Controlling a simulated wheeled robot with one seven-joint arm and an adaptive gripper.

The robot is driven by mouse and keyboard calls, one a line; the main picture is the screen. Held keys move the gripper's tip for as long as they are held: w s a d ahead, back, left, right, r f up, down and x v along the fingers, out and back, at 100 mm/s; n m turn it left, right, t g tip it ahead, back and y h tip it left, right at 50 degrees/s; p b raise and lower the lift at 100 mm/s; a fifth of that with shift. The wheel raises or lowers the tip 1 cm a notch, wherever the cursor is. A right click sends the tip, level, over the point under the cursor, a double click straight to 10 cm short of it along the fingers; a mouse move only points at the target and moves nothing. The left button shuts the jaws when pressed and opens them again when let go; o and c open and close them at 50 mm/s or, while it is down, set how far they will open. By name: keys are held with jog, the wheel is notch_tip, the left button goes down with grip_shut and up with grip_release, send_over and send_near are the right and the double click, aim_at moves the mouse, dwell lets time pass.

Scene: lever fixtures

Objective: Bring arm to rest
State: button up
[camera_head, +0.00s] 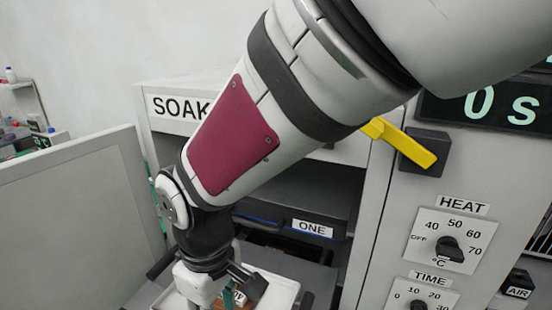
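My arm crosses the view from the upper right down to the lower left, in front of a cabinet (165,130) labelled SOAK. My gripper (228,285) points down at the bottom edge of the view, in front of the open cabinet. It is over or beside a white tray (284,290). The fingertips are partly cut off and hard to make out, so I cannot tell whether they hold anything. A small brown item with a label (238,298) shows by the gripper, partly hidden.
The cabinet door (70,215) stands open at left. A shelf labelled ONE (312,229) is inside. At right are a yellow lever (405,143), a HEAT knob (450,248), a TIME knob (418,305) and a display (495,108). A rack (20,110) stands far left.

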jog(key=w+d+r+m+t, duration=0.1)
jog(key=d+r+m, duration=0.2)
jog(key=d+r, duration=0.35)
jog(key=w+d+r+m+t, duration=0.1)
jog(key=d+r+m, duration=0.2)
jog(key=d, duration=0.7)
jog(key=s+d+r+m+t, duration=0.2)
jog(key=s+d+m, duration=0.4)
jog(key=d, duration=0.6)
jog(key=shift+s+r+m+t, duration=0.3)
jog(key=shift+s+r+t, duration=0.1)
jog(key=shift+r, duration=0.45)
